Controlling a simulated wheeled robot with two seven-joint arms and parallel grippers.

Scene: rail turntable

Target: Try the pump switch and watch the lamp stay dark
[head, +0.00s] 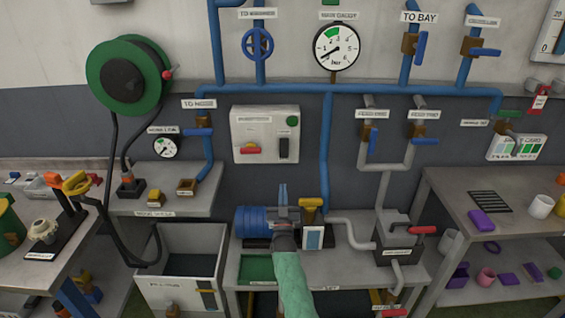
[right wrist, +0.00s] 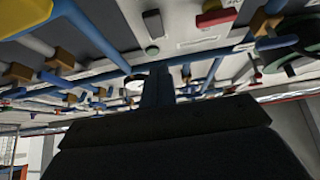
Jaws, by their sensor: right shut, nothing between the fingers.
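The white switch box (head: 265,119) is on the grey wall. It carries a black switch (head: 284,148), a red handle on a yellow base (head: 250,150) and a round green lamp (head: 292,121). The lamp looks dull green, with no visible glow. In the right wrist view the black switch (right wrist: 153,23), the red handle (right wrist: 215,17) and the lamp (right wrist: 152,50) appear upside down. My right gripper (head: 283,188) is shut and empty, its fingers pointing up below the box, apart from the switch. Its fingers also show in the right wrist view (right wrist: 158,85). My left gripper is out of view.
A blue pump (head: 254,221) stands on the bench left of my right gripper, with a yellow-topped part (head: 311,204) to the right. A blue vertical pipe (head: 325,150) runs right of the box. A pressure gauge (head: 336,48) hangs above. A hose reel (head: 124,80) is at left.

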